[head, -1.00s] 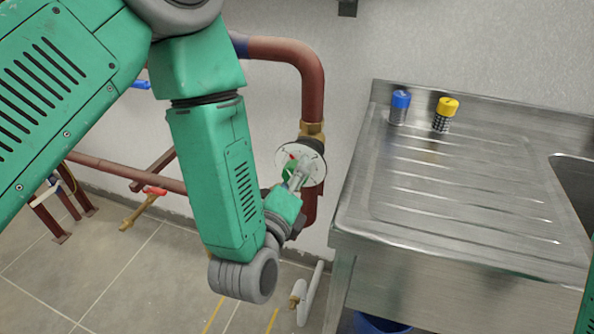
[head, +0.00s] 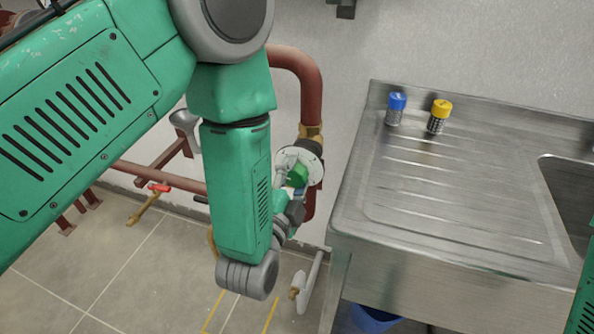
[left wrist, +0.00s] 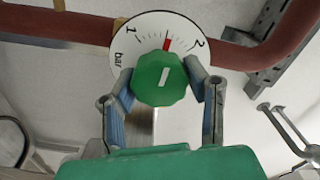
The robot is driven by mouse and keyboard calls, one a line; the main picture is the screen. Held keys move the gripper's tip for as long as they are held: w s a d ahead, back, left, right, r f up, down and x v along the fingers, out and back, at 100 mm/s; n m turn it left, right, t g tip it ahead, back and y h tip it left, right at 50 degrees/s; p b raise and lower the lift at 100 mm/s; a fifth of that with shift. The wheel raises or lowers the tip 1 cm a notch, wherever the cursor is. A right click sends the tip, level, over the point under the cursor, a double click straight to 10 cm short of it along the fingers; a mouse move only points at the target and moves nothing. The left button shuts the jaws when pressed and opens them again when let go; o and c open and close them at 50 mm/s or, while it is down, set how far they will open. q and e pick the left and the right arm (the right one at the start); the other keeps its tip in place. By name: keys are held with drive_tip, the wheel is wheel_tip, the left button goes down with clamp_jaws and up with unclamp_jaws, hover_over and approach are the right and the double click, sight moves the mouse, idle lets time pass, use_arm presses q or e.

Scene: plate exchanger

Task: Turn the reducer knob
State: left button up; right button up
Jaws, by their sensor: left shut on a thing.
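The reducer knob (left wrist: 160,78) is green and faceted, with a white bar mark that stands nearly upright. It sits in front of a round white gauge dial (left wrist: 140,30) marked "bar", with 1 and 2 and a red needle about midway between them. My left gripper (left wrist: 162,88) is shut on the knob, one finger on each side. In the head view, the knob (head: 298,174) and part of the dial (head: 313,162) show beside my left forearm, which hides much of the gripper. My right gripper is not in view.
A dark red pipe (head: 312,90) rises above the dial and bends left. A steel sink counter (head: 450,215) stands close on the right, bearing a blue-capped jar (head: 396,108) and a yellow-capped jar (head: 438,116). A red-handled valve (head: 158,188) is low on the left.

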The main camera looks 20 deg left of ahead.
sight(295, 167)
use_arm(q)
drive_tip(key=n, duration=0.2)
drive_tip(key=n+p, duration=0.1)
drive_tip(key=n, duration=0.1)
drive_tip(key=shift+a+f+n, duration=0.1)
drive_tip(key=shift+f+n, duration=0.1)
drive_tip(key=shift+n, duration=0.1)
drive_tip(key=shift+s+f+n+p, duration=0.15)
drive_tip(key=shift+n+p, duration=0.4)
drive_tip(key=shift+n, duration=1.95)
drive_tip(key=o, duration=1.1)
drive_tip(key=shift+o, duration=0.2)
drive_tip(key=shift+r, duration=0.25)
drive_tip(key=shift+w+r, duration=0.2)
drive_tip(key=shift+r, duration=0.15)
wheel_tip(295, 167, up, 9)
drive_tip(key=shift+f, duration=0.1)
